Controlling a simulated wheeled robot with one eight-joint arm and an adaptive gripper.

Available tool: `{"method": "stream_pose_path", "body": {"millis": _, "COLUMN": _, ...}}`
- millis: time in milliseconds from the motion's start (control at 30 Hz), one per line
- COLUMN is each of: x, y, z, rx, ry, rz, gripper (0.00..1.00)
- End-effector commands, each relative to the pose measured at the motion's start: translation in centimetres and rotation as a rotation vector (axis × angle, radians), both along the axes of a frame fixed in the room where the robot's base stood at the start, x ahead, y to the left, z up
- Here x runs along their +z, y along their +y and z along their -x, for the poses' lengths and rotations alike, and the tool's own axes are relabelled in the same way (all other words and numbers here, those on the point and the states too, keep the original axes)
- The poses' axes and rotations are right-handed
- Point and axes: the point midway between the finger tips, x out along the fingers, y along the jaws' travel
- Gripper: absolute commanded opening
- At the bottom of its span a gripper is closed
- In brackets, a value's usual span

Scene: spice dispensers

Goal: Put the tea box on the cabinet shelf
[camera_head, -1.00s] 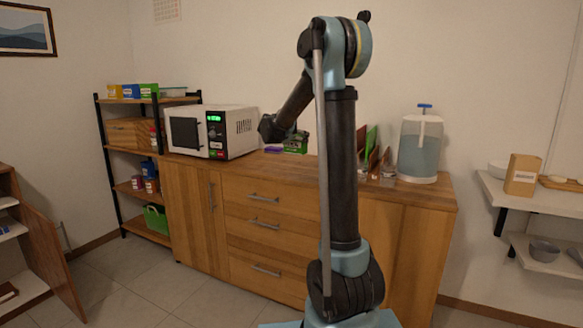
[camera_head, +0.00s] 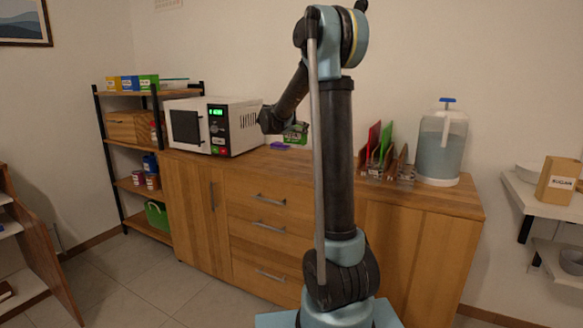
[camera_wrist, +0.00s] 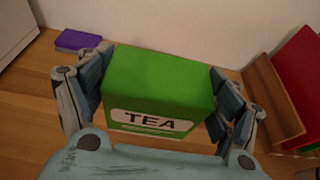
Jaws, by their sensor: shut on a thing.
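The green tea box (camera_wrist: 160,85) fills the middle of the wrist view, its "TEA" label facing my gripper's palm. My gripper (camera_wrist: 158,92) is shut on it, with fingers against its left and right sides. In the head view the tea box (camera_head: 296,133) shows over the wooden sideboard, partly hidden by my arm; any gap below it is hard to judge. A cabinet (camera_head: 32,240) with its door open stands at the left edge, its white shelf (camera_head: 12,232) only partly in view.
A microwave (camera_head: 212,126) stands left of the tea box, and a purple box (camera_wrist: 78,41) lies close by. Upright red and green items (camera_head: 378,145) and a water dispenser (camera_head: 441,145) stand to the right. Open floor (camera_head: 115,275) lies between cabinet and sideboard.

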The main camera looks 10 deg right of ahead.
Motion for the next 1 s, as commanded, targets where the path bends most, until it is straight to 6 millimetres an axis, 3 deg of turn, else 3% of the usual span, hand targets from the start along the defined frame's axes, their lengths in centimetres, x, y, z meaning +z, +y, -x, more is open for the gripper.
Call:
{"method": "stream_pose_path", "body": {"millis": 100, "x": 0.0, "y": -1.4, "z": 0.0, "rx": -0.015, "ry": 0.0, "rz": 0.0, "gripper": 0.47}}
{"method": "stream_pose_path", "body": {"millis": 267, "x": -0.4, "y": -2.0, "z": 0.0, "rx": -0.021, "ry": 0.0, "rz": 0.0, "gripper": 0.47}}
{"method": "stream_pose_path", "body": {"millis": 533, "x": -4.5, "y": -2.2, "z": 0.0, "rx": -0.022, "ry": 0.0, "rz": 0.0, "gripper": 0.47}}
{"method": "stream_pose_path", "body": {"millis": 833, "x": -6.6, "y": -2.2, "z": 0.0, "rx": -0.022, "ry": 0.0, "rz": 0.0, "gripper": 0.47}}
{"method": "stream_pose_path", "body": {"millis": 1000, "x": -8.9, "y": -2.1, "z": 0.0, "rx": -0.022, "ry": 0.0, "rz": 0.0, "gripper": 0.47}}
